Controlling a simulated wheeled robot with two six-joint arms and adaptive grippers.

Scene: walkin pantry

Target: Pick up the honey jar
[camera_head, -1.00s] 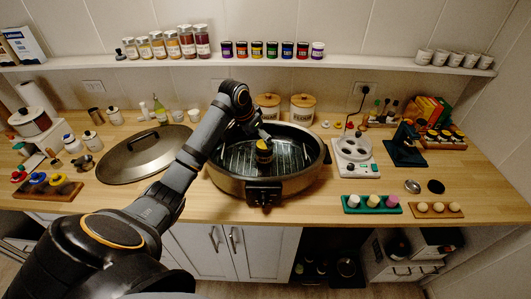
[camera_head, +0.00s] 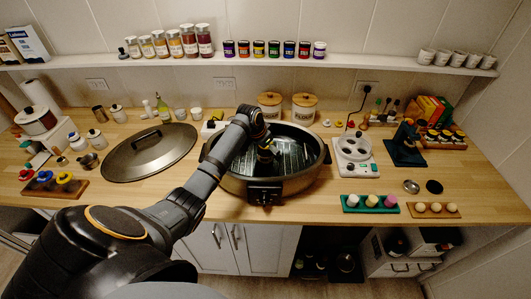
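My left arm comes in from the lower left and reaches over the wide round electric pan (camera_head: 230,185) on the counter. My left gripper (camera_head: 267,154) points down inside the pan's rim. A small dark thing with yellow on it (camera_head: 264,143) shows at the gripper, mostly hidden by the arm's end. I cannot tell for sure whether it is the honey jar, nor whether the fingers are closed on it. My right gripper is not in view.
A large pan lid (camera_head: 150,158) lies left of the pan. Two wooden-lidded canisters (camera_head: 303,106) stand behind it. A white appliance (camera_head: 353,155) and a green tray (camera_head: 370,208) are to the right. Spice jars (camera_head: 188,42) line the shelf above. The counter's front right is partly clear.

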